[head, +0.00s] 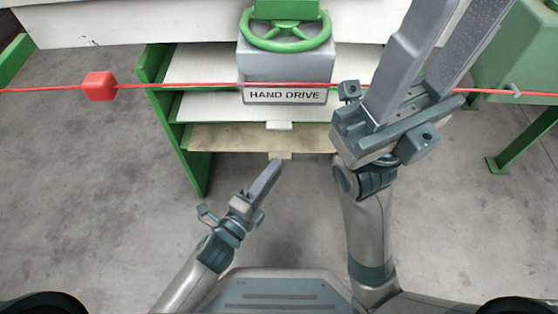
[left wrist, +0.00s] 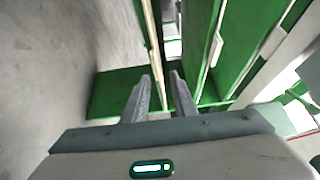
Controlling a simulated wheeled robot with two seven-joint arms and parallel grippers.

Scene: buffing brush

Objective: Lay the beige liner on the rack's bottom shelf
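The green rack (head: 194,172) stands ahead under the grey hand drive box. The beige liner (head: 235,139) lies across the rack at its lowest visible level, with a small tab (head: 283,156) at its front edge. I cannot tell whether it rests fully on the shelf. My left gripper (head: 277,168) is at this tab. In the left wrist view its two fingers (left wrist: 161,78) stand apart, with the liner's thin edge (left wrist: 152,42) running in line with the gap. Contact is unclear. My right gripper (head: 445,45) is raised at the right, fingers apart and empty.
White liners (head: 205,105) lie on the shelves above. The hand drive box (head: 285,75) with a green wheel overhangs the rack. A red cord (head: 190,86) with a red block (head: 99,86) crosses in front. A green stand (head: 510,60) is at the right. The floor at left is clear.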

